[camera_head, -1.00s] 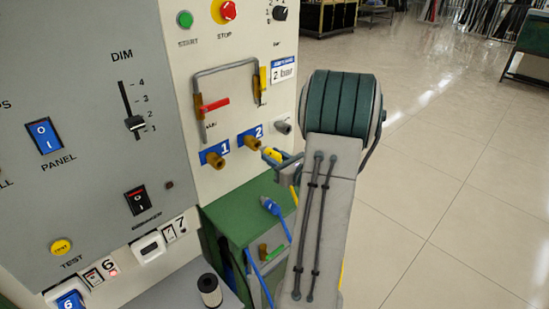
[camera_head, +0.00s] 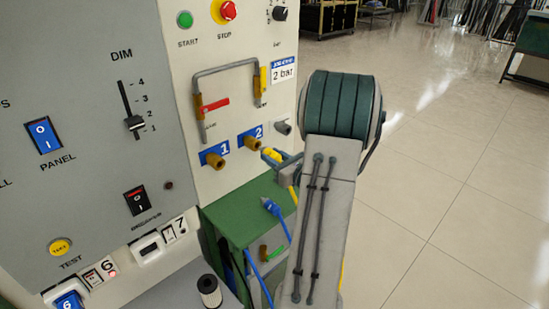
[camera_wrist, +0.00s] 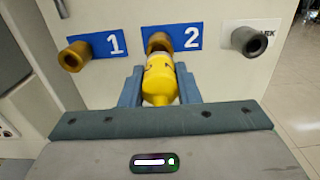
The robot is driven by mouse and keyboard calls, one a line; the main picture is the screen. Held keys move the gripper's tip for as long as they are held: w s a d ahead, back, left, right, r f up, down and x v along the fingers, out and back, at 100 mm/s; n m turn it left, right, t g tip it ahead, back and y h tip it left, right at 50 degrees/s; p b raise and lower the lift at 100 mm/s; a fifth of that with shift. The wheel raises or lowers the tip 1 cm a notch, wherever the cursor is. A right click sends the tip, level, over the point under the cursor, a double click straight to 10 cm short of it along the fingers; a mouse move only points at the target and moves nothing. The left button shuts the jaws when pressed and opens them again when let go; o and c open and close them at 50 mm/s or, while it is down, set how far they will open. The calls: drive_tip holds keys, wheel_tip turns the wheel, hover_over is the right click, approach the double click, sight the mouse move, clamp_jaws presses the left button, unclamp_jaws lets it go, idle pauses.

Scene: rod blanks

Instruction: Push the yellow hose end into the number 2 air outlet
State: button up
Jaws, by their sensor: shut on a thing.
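The yellow hose end (camera_wrist: 160,82) is held between the two blue-grey fingers of my gripper (camera_wrist: 159,69) in the wrist view. Its front points at the brass number 2 air outlet (camera_wrist: 158,40) and overlaps the lower part of it there. In the head view the hose end (camera_head: 271,155) is just right of and slightly below the number 2 outlet (camera_head: 250,142), close to its mouth. I cannot tell whether they touch. My gripper (camera_head: 287,162) is partly hidden behind my arm in the head view.
The brass number 1 outlet (camera_wrist: 73,56) is to the left and a grey outlet (camera_wrist: 249,41) to the right. A green box (camera_head: 238,208) stands below, with a blue hose end (camera_head: 270,206) on it. A red-handled valve (camera_head: 214,104) and pipe sit above the outlets.

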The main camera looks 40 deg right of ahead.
sight(267, 152)
drive_tip(key=shift+w+a+b, duration=0.15)
drive_tip(key=shift+w+b, duration=0.2)
drive_tip(key=shift+w, duration=1.3)
drive_tip(key=o, duration=1.1)
drive_tip(key=shift+o, duration=0.2)
drive_tip(key=s+d+b, duration=0.1)
drive_tip(key=s, duration=1.2)
drive_tip(key=shift+s, duration=0.35)
